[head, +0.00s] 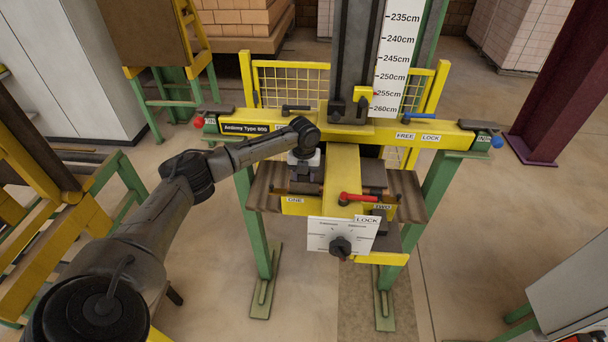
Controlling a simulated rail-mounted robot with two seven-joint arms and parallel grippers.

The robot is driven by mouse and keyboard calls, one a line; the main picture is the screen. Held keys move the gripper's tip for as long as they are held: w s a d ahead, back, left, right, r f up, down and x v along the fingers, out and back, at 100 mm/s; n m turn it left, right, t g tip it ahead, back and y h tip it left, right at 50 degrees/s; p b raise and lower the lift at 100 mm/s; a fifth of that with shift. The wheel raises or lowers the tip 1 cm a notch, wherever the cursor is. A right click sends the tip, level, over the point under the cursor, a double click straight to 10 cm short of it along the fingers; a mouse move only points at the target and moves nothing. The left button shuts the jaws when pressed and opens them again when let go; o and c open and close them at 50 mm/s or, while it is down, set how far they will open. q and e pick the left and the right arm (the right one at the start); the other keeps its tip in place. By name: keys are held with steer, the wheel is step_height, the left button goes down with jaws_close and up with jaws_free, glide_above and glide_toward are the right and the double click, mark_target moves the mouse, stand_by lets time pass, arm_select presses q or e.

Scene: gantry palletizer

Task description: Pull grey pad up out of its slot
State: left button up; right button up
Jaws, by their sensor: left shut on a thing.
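My left gripper (305,176) points down over the left side of the yellow and brown fixture, just behind the label ONE (295,200). It is shut on a small dark grey piece, which looks like the grey pad (304,188). The fingers and wrist hide much of the pad, and I cannot tell how deep it sits in its slot. My right gripper is not in view.
A yellow arm with a red handle (358,197) lies right beside the gripper. A white dial plate (341,235) hangs in front. The yellow crossbeam (365,133) and upright measuring scale (396,60) stand behind. A label TWO (383,207) marks the right side.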

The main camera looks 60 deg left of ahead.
arm_select(q)
steer(key=shift+r+p, duration=1.6)
steer(key=shift+r, duration=0.3)
steer(key=shift+r+p, duration=1.2)
steer(key=shift+r, duration=0.15)
step_height(320, 180, up, 2)
steer(key=shift+r+p, duration=0.1)
steer(key=shift+p, duration=1.05)
step_height(320, 180, up, 6)
steer(key=p, duration=0.3)
steer(key=shift+f, duration=0.25)
steer(key=shift+d, duration=0.1)
